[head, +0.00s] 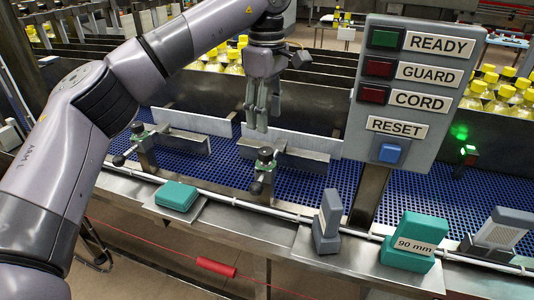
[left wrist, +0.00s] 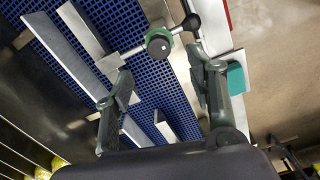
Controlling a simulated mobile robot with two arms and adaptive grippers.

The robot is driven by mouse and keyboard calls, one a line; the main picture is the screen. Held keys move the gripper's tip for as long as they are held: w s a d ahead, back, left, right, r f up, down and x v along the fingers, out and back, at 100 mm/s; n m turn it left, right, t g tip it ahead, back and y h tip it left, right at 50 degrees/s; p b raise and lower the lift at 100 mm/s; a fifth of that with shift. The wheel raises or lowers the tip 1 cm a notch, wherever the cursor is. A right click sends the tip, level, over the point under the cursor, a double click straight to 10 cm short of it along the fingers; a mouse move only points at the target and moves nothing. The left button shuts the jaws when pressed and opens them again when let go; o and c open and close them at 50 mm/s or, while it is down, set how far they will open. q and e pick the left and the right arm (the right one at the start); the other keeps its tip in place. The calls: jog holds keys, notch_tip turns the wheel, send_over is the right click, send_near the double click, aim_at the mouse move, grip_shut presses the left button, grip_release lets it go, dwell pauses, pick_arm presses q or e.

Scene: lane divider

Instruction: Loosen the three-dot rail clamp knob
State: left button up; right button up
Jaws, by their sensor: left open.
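Two rail clamps with dark knobs stand at the near edge of the blue conveyor in the head view: a left clamp (head: 142,142) and a middle clamp (head: 265,160). Each has a rod with a dark ball end. No dot marks are readable on either, so I cannot tell which is three-dot. My left gripper (head: 262,122) is open and empty, pointing down above and just behind the middle clamp. In the left wrist view, a clamp knob (left wrist: 159,46) with green parts lies ahead of the spread fingers, apart from them. My right gripper is out of view.
A grey panel (head: 405,90) with READY, GUARD, CORD and RESET stands right of the gripper. Grey divider plates (head: 292,140) stand on the blue belt (head: 225,165). A green block (head: 177,195) and a 90 mm block (head: 412,240) sit on the front ledge. Yellow-capped bottles stand behind.

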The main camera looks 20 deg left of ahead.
aim_at(267, 151)
pick_arm(q)
notch_tip(267, 151, down, 11)
jog(key=shift+w+p, duration=0.15)
jog(key=shift+p, duration=0.7)
jog(key=shift+c, duration=0.5)
jog(key=c, duration=1.1)
